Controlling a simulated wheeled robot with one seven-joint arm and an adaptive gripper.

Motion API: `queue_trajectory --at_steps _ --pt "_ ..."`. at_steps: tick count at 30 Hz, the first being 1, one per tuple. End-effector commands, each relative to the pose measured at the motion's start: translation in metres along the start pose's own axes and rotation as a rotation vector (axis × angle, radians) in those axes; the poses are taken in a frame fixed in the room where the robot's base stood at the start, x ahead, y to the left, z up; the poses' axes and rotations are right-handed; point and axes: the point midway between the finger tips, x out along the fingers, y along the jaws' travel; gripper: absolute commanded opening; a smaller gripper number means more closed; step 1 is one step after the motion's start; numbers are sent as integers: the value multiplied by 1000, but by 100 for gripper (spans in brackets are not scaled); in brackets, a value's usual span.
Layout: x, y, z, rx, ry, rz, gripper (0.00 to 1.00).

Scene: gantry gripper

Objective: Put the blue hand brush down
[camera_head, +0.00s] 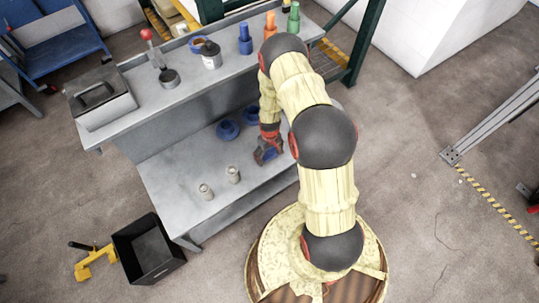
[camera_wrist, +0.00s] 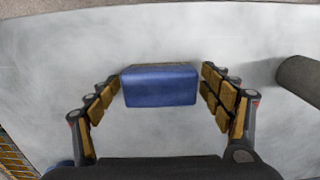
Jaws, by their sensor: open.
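The blue hand brush (camera_wrist: 160,86) shows in the wrist view as a blue block on the grey lower shelf (camera_wrist: 250,40) of the workbench. My gripper (camera_wrist: 163,85) is open, with its padded fingers on both sides of the block. A small gap shows at the right finger; the left fingertips are very close to the block, and I cannot tell if they touch. In the head view my gripper (camera_head: 267,152) is low over the lower shelf, with a bit of blue at its fingers. The arm and gripper hide most of the brush there.
Two small grey cylinders (camera_head: 233,174) (camera_head: 205,191) stand on the shelf to the left of my gripper. Blue round items (camera_head: 228,129) lie behind it. The upper shelf (camera_head: 205,85) carries bottles, a can and a grey box. A black crate (camera_head: 149,250) is on the floor.

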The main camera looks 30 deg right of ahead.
Motion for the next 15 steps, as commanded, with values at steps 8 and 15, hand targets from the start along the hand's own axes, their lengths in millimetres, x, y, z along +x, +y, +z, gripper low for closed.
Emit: queue_trajectory --at_steps 8,15 --pt "0 0 0 0 0 0 81" --pt "-26 0 -1 0 2 1 81"
